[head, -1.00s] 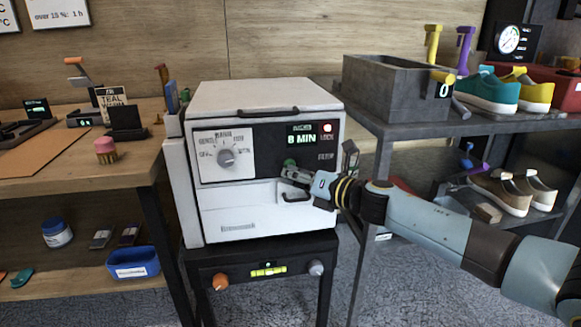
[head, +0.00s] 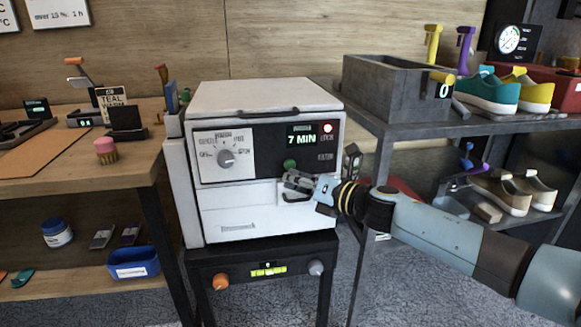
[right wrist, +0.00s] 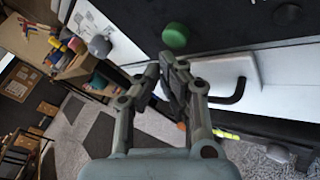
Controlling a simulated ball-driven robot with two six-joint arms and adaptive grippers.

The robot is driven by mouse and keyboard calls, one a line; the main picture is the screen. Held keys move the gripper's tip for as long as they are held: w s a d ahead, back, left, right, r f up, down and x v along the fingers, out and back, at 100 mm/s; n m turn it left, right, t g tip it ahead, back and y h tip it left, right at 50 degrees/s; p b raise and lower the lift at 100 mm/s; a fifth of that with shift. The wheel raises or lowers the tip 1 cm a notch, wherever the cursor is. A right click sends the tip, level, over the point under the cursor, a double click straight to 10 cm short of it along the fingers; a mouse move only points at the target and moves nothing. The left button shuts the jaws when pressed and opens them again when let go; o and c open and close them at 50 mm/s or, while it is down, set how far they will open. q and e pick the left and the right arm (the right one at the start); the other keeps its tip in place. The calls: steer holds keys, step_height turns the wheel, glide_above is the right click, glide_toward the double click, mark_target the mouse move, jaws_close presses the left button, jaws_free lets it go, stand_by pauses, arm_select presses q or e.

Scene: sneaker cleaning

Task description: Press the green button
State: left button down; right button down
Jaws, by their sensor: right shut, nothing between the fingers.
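The green button (head: 290,164) sits on the black front panel of the white machine (head: 215,215), below the display reading 7 MIN. It also shows in the right wrist view (right wrist: 176,37), above and slightly right of the fingertips. My right gripper (head: 289,181) is shut and empty in front of the machine, just below the green button. In the right wrist view its fingertips (right wrist: 165,75) are together and appear apart from the button. My left gripper is not in view.
A drawer handle (head: 296,194) is close beside the right gripper. A mode dial (head: 226,157) is left of the button, and a red lamp (head: 328,128) glows beside the display. A grey sink-like bin (head: 375,88) stands on the right shelf.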

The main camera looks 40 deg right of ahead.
steer(key=shift+s+a, duration=0.35)
steer(key=shift+s, duration=0.4)
steer(key=shift+s+a, duration=0.4)
steer(key=shift+s, duration=0.35)
steer(key=shift+s+a, duration=0.35)
steer(key=shift+s, duration=0.4)
steer(key=s+f+m+g+h, duration=0.25)
steer(key=s+f+m, duration=0.5)
steer(key=f, duration=0.65)
steer(key=s+f+m+g+h, duration=0.2)
steer(key=s+f+m+g, duration=0.25)
steer(key=s+f, duration=0.8)
steer(key=s+a+f+m+g, duration=0.1)
steer(key=s+f+m+g, duration=0.2)
steer(key=s+f+m, duration=0.3)
steer(key=s+a+f+m+g, duration=0.2)
steer(key=s+f+m, duration=0.4)
steer(key=s, duration=0.9)
steer(key=s+a+f+m+g, duration=0.1)
steer(key=s+f+m+g, duration=0.2)
steer(key=s+f+m, duration=0.3)
steer(key=s, duration=0.4)
steer(key=shift+s+a+f+m+g, duration=0.15)
steer(key=shift+a+f+m+g, duration=0.15)
steer(key=shift+f+g, duration=0.1)
